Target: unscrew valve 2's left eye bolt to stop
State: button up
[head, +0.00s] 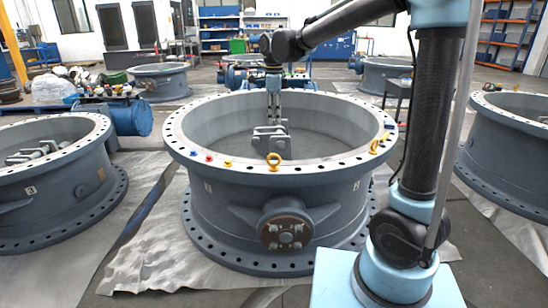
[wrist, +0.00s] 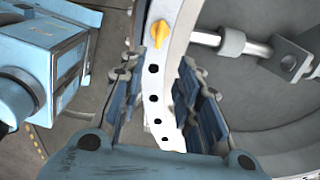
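The large grey-blue ring valve (head: 325,215) in the middle of the head view has a pale drilled top flange and a label at front right that seems to read 2. A yellow eye bolt (head: 274,161) stands on its front rim and another yellow piece (head: 374,146) sits on its right rim. My gripper (head: 274,118) hangs down in the far half of the ring. In the wrist view my gripper (wrist: 160,70) is open, its fingers on either side of the drilled rim. A yellow eye bolt (wrist: 158,33) lies just beyond the fingertips, apart from them. Which bolt it is, I cannot tell.
In the wrist view a blue housing (wrist: 40,65) is close on the left and a metal shaft (wrist: 232,43) on the right. Another valve, marked 3 (head: 45,205), stands left, and one stands right (head: 510,150). Small red (head: 208,157) and blue (head: 194,153) pieces sit on the rim.

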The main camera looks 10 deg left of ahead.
aim_at(273, 155)
notch_tip(273, 155, down, 17)
jog(key=shift+a+f, duration=0.1)
jog(key=shift+f, duration=0.1)
dwell(0.6)
grip_shut()
